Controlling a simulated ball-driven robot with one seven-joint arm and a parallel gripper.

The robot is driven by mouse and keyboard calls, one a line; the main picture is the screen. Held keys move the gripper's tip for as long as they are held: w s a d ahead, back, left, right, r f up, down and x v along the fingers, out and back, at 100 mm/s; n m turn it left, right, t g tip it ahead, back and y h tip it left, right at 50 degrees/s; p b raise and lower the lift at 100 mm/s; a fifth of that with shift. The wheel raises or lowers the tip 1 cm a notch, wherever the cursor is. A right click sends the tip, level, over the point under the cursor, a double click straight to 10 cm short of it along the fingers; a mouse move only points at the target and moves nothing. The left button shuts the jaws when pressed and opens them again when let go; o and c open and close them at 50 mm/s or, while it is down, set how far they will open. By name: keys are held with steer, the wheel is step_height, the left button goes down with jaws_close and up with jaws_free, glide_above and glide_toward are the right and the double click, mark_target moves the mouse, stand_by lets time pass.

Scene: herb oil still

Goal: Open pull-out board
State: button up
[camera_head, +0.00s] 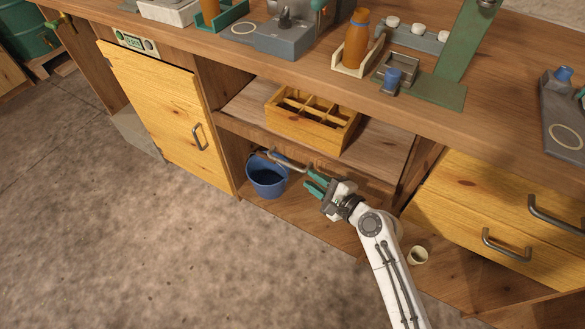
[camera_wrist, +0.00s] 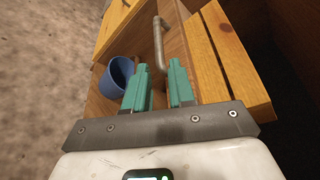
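The pull-out board (camera_head: 375,146) is a brown wooden shelf board under the bench top, with a yellow divided crate (camera_head: 315,120) standing on it. Its grey bar handle (camera_head: 286,162) is on the front edge. My gripper (camera_head: 317,181) is at the right of the handle, in front of the board. In the wrist view my gripper (camera_wrist: 159,68) has its two teal fingers apart with nothing held. The handle (camera_wrist: 158,42) shows just beyond the fingertips, its near end lined up with the gap. I cannot tell whether a finger touches it.
A blue bucket (camera_head: 267,175) stands on the lower shelf, left of my gripper; it is in the wrist view too (camera_wrist: 117,78). A small pale cup (camera_head: 418,256) stands at the lower right. Yellow drawers (camera_head: 480,215) are on the right, a yellow door (camera_head: 160,115) on the left. Floor (camera_head: 130,240) is clear.

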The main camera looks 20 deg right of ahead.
mark_target(292, 165)
steer(key=b+x, duration=0.1)
steer(key=x, duration=0.8)
steer(key=shift+s, duration=0.1)
jaws_close()
